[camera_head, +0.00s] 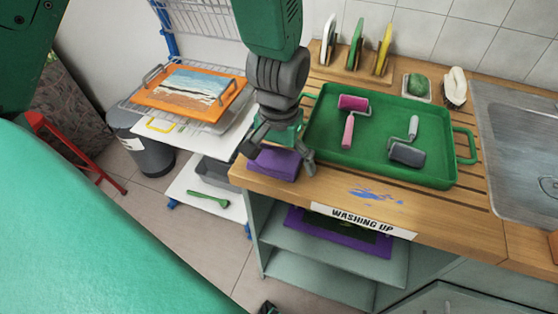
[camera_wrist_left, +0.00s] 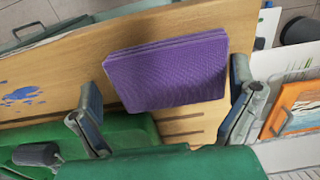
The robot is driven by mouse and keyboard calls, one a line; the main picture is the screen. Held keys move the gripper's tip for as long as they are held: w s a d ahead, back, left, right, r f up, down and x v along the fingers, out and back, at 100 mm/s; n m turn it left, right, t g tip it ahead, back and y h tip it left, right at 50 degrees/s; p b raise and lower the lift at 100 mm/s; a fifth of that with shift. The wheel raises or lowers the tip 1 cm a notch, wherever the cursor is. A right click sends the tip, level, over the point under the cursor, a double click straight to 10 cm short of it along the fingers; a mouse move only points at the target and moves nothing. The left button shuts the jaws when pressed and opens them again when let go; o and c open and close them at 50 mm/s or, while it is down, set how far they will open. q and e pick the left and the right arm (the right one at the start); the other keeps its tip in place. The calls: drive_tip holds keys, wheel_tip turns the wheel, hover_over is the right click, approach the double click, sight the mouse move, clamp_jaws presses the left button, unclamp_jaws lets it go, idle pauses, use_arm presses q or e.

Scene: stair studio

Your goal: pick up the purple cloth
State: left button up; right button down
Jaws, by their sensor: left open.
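The folded purple cloth (camera_head: 274,163) lies on the wooden counter (camera_head: 330,196) at its front left corner. My left gripper (camera_head: 278,159) comes down over it from above with its fingers spread, one on each side of the cloth. In the left wrist view the purple cloth (camera_wrist_left: 168,72) shows as a folded stack between the two open fingers of the left gripper (camera_wrist_left: 166,90). A gap shows beside the cloth on each side there, and the gripper is empty. My right gripper is not in view.
A green tray (camera_head: 318,125) with a pink roller (camera_head: 348,127) and a grey roller (camera_head: 407,153) stands just right of the gripper. A rack holding an orange-framed painting (camera_head: 190,90) is at left. A sink (camera_head: 520,150) is at right.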

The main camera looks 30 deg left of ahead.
sight(275, 157)
use_arm(q)
drive_tip(key=c, duration=0.9)
drive_tip(key=shift+s+a, duration=0.1)
drive_tip(key=shift+a, duration=0.4)
drive_tip(key=shift+a+r, duration=0.1)
drive_tip(key=shift+r, duration=0.1)
drive_tip(key=r, duration=0.3)
drive_tip(key=r+p, duration=0.1)
drive_tip(key=r, duration=0.2)
drive_tip(key=d+r, duration=0.1)
drive_tip(key=r, duration=0.2)
drive_tip(key=shift+r+p, duration=0.2)
drive_tip(key=shift+p, duration=0.15)
drive_tip(key=shift+a+r, duration=0.1)
drive_tip(key=shift+a, duration=0.1)
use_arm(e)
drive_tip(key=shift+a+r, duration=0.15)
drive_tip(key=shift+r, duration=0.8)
use_arm(q)
drive_tip(key=shift+a, duration=0.1)
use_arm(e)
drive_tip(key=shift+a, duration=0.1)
use_arm(q)
drive_tip(key=o, duration=0.3)
drive_tip(key=shift+c, duration=1.4)
